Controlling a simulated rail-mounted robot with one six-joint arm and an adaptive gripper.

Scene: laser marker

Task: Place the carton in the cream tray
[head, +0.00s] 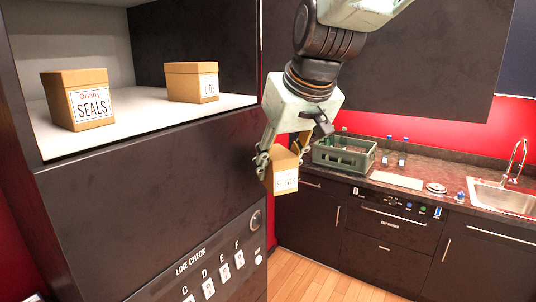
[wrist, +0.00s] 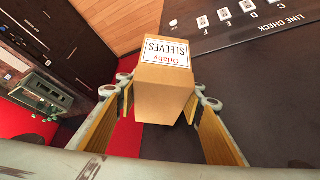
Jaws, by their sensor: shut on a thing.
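A tan carton (head: 285,181) labelled SLEEVES is held in my gripper (head: 283,158), in mid-air in front of the dark cabinet. In the wrist view the same carton (wrist: 165,92) sits between the two fingers of my gripper (wrist: 166,98), with its label side facing away from the palm. A pale flat piece (head: 397,180) lies on the counter to the right of the green crate; I cannot tell whether it is the cream tray. No other cream tray is clear in these views.
Two more cartons, SEALS (head: 80,98) and another (head: 192,82), stand on the open pale shelf (head: 140,118). A green crate (head: 345,155) with bottles stands on the dark counter. A sink (head: 503,196) is at the right. A LINE CHECK panel (head: 210,272) is below the shelf.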

